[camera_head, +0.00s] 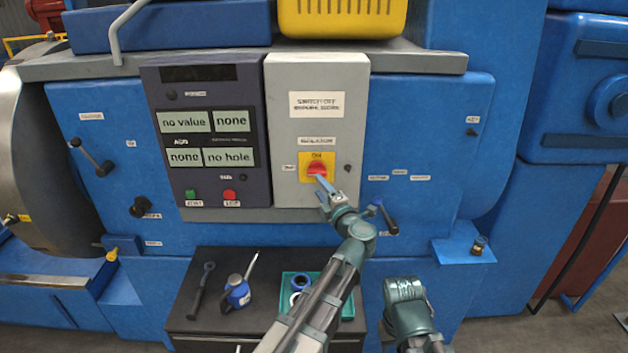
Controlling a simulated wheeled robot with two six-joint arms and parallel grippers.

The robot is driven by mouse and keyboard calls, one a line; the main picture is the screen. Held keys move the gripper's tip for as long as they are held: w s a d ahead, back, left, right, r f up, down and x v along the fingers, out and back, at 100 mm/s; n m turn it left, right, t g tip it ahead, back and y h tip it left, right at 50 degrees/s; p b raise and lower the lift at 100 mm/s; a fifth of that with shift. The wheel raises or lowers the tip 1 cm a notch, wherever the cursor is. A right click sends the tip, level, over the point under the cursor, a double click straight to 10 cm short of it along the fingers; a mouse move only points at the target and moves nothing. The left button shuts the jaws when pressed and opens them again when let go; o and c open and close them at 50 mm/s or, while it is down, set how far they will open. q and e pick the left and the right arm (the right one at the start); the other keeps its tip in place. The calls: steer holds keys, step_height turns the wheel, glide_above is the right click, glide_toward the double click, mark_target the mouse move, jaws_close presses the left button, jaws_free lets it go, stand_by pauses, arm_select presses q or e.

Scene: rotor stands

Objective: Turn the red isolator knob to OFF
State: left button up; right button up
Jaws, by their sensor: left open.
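The red isolator knob (317,168) sits on a yellow square plate (306,160) on the light grey isolator panel (289,131). The plate reads ON above the knob. A small label (289,168) stands just left of the plate, too small to read surely. My left gripper (324,183) is open with its fingertips right at the lower edge of the knob; whether they touch it I cannot tell. The fingers hide the plate's lower right part.
A dark display panel (210,135) with green (190,194) and red (229,194) buttons adjoins on the left. A black lever (388,220) juts out at lower right. The dark cabinet top (250,315) below holds a wrench (203,290), a blue oil can (237,293) and a teal tray (347,311).

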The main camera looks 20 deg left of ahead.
arm_select(q)
steer(key=v, duration=0.6)
steer(key=shift+d, duration=0.15)
steer(key=shift+s, duration=0.1)
